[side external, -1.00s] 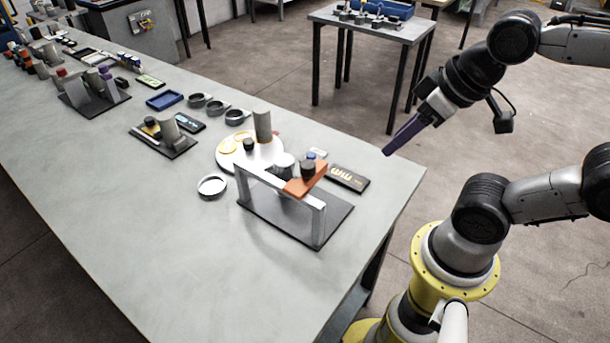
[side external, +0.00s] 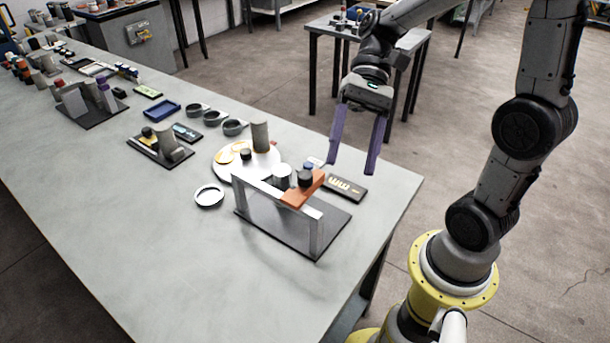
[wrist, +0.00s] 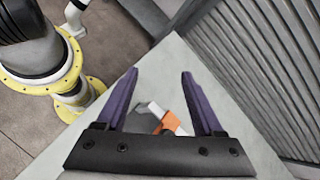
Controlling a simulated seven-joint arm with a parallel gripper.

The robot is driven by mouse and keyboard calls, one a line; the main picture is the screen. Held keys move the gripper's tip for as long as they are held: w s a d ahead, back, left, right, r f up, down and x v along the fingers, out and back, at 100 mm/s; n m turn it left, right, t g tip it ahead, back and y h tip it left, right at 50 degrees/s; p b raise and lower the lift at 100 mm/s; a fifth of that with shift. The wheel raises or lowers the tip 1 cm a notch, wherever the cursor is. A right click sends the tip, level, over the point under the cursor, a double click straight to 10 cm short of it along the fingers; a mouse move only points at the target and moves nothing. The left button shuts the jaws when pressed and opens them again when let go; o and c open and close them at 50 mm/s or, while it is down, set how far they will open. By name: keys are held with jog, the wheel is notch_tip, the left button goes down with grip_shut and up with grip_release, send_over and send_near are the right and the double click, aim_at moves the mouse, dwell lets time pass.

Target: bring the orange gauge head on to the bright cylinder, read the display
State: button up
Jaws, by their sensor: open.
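The orange gauge head (side external: 304,190) sits on a pale crossbar (side external: 277,194) of a small gantry with a dark base plate (side external: 335,222). A dark knob (side external: 305,179) stands on top of the head. A bright cylinder (side external: 282,176) stands just behind the crossbar, left of the head. A dark display (side external: 345,187) with yellow marks lies behind the head on the right; its reading is too small to tell. My gripper (side external: 350,165) is open and empty, its purple fingers pointing down above the display and right of the head. In the wrist view the orange head (wrist: 172,124) shows between the fingers.
A white round plate (side external: 222,168) with a grey cylinder (side external: 260,136) stands behind the gantry. A ring (side external: 209,196) lies to its left. Other fixtures and a blue tray (side external: 162,109) are further back. The front left of the bench is clear.

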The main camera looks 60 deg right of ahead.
jog(key=w+d+f+m+y, duration=0.2)
jog(key=w+d+m+y, duration=0.1)
jog(key=w, duration=0.1)
jog(key=m+t+y, duration=0.5)
jog(key=m+t, duration=0.1)
jog(key=m, duration=0.2)
send_near(311, 173)
jog(key=a, duration=0.3)
jog(key=w+a, duration=0.1)
jog(key=a, duration=0.3)
jog(key=w+a, duration=0.1)
jog(key=a, duration=0.3)
jog(key=shift+w+f, duration=0.25)
jog(key=shift+f, duration=0.15)
jog(key=shift+d, duration=0.1)
grip_shut()
